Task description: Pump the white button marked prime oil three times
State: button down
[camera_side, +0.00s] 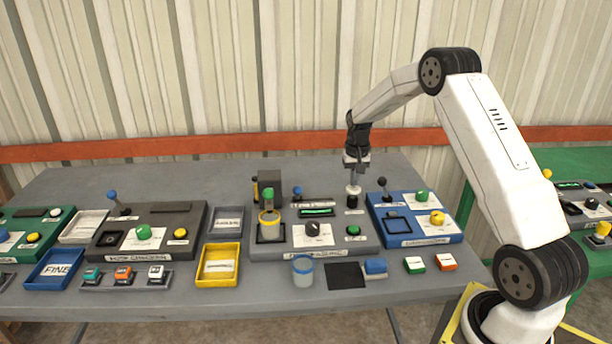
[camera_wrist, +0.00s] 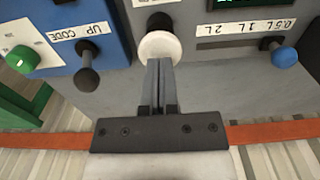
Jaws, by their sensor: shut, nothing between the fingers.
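The white button (camera_side: 352,190) is a round white cap on a dark stem at the back right of the grey dispenser panel (camera_side: 262,247). In the wrist view the white button (camera_wrist: 160,46) is at the top centre. Its label is cut off at the top edge, so I cannot read it. My gripper (camera_side: 356,183) points down, directly over the button. In the wrist view my gripper (camera_wrist: 160,66) has its fingers together and empty, their tips at the button's near edge. I cannot tell whether they touch it or how far it is pressed.
A blue panel (camera_side: 430,236) with a black-knobbed lever (camera_side: 382,182) stands right of the button. A blue-knobbed lever (camera_side: 297,191) stands to its left, by the volume label (camera_wrist: 240,30). A yellow-rimmed cup (camera_side: 269,225) sits at the dispenser. A clear cup (camera_side: 303,271) stands in front.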

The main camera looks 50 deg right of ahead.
jog(key=shift+f, duration=1.1)
dwell(0.5)
jog(key=shift+r, duration=3.75)
jog(key=shift+a+r, duration=0.1)
jog(key=shift+a, duration=0.35)
jog(key=s+a+n+t, duration=0.1)
jog(key=s+a+n, duration=0.3)
jog(key=s+a, duration=0.5)
jog(key=s+a+f+n+t, duration=0.1)
jog(key=s+a+n, duration=0.4)
jog(key=a, duration=1.3)
jog(key=s, duration=0.3)
jog(key=shift+s+f+t, duration=0.2)
jog(key=shift+s+t, duration=0.1)
jog(key=shift+s, duration=0.1)
